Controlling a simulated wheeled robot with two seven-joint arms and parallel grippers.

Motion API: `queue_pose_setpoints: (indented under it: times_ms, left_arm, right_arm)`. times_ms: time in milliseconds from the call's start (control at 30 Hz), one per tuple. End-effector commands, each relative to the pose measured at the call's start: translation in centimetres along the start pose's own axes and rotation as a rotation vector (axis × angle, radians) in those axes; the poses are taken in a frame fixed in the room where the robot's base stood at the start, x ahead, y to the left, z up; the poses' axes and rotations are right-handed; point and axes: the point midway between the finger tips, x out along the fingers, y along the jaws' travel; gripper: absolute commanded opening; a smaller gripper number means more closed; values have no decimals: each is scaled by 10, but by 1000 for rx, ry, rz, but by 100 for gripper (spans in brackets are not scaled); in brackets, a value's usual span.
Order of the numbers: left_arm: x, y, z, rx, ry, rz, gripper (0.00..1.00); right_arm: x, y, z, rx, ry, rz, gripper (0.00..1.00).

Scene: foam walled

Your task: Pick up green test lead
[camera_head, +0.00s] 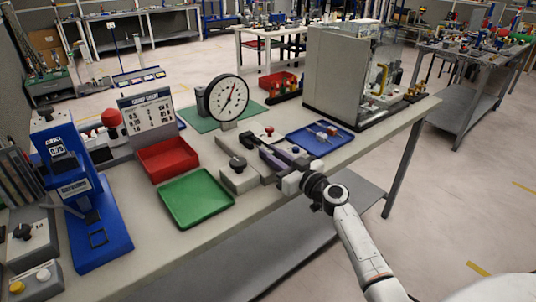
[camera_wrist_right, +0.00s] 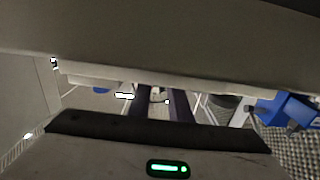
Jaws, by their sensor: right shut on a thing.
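My right arm reaches over the front edge of the workbench (camera_head: 225,222) in the head view. My right gripper (camera_head: 266,154) is low over the bench, beside a grey box with a black knob (camera_head: 238,170). Its two dark fingers also show in the wrist view (camera_wrist_right: 160,100). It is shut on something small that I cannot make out. I cannot pick out a green test lead in either view; the fingers and wrist may hide it. My left gripper is not in view.
A green tray (camera_head: 196,200) and a red tray (camera_head: 168,157) lie left of the gripper. A blue tray (camera_head: 318,138) with small parts lies to its right. A dial gauge (camera_head: 227,98) and a large grey enclosure (camera_head: 334,72) stand behind. A blue device (camera_head: 84,200) stands far left.

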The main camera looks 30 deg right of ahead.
Motion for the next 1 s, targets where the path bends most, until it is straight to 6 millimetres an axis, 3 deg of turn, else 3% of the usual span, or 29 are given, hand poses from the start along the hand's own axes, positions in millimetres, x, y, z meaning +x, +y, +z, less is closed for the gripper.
queue_pose_setpoints:
  times_ms: [267,700,1000]
  left_arm:
    - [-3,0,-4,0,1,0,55]
    - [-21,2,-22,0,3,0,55]
    - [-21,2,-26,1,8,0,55]
  right_arm:
    - [0,0,-12,-4,1,-1,0]
    - [0,0,-92,-4,3,0,0]
    - [0,0,-100,-1,0,0,0]
